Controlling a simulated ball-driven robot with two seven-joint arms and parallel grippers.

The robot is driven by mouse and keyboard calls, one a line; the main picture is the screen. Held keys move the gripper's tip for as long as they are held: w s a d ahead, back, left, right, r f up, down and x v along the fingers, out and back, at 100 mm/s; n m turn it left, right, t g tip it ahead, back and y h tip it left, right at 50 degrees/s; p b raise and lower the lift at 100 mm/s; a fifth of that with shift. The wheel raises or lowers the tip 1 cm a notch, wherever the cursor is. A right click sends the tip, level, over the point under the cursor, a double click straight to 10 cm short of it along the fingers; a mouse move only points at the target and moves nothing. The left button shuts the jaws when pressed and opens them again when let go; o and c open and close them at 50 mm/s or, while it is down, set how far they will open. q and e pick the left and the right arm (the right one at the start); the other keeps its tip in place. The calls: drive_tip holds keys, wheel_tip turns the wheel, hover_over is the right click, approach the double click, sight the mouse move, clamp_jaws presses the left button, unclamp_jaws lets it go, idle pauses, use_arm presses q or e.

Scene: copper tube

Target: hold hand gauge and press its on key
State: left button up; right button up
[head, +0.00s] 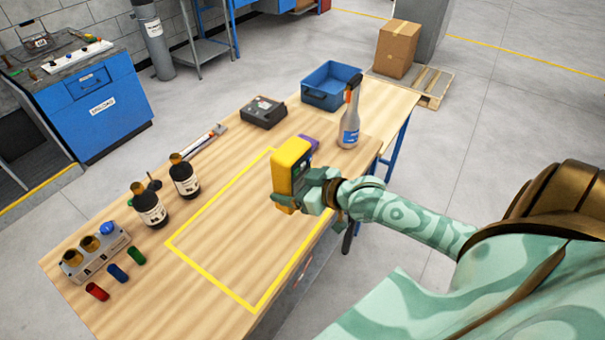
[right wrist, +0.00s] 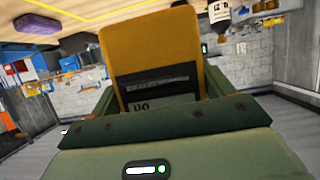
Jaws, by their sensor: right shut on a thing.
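The yellow hand gauge (head: 291,168) is held upright in my right gripper (head: 315,190), above the right edge of the wooden table. My right gripper is shut on it. In the right wrist view the gauge (right wrist: 152,55) fills the upper middle, with a dark label panel on the side facing the camera. Part of the gauge is hidden by the gripper, and I cannot make out its on key. My left gripper is not in view.
The table (head: 215,285) has a yellow taped rectangle with clear room inside. A spray bottle (head: 349,122), blue bin (head: 330,88), black device (head: 263,112) and purple object (head: 309,142) stand near the far end. Two dark bottles (head: 184,176) and small coloured caps (head: 118,273) sit left.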

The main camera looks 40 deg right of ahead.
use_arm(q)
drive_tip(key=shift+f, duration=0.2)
use_arm(e)
drive_tip(key=w+a, duration=0.3)
drive_tip(key=w, duration=0.6)
drive_tip(key=shift+w, duration=0.2)
use_arm(q)
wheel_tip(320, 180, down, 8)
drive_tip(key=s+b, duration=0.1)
drive_tip(key=b, duration=0.7)
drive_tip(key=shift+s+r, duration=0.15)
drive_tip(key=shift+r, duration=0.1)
use_arm(e)
drive_tip(key=shift+f, duration=6.4)
drive_tip(key=shift+s+a+f, duration=0.1)
drive_tip(key=shift+f, duration=0.1)
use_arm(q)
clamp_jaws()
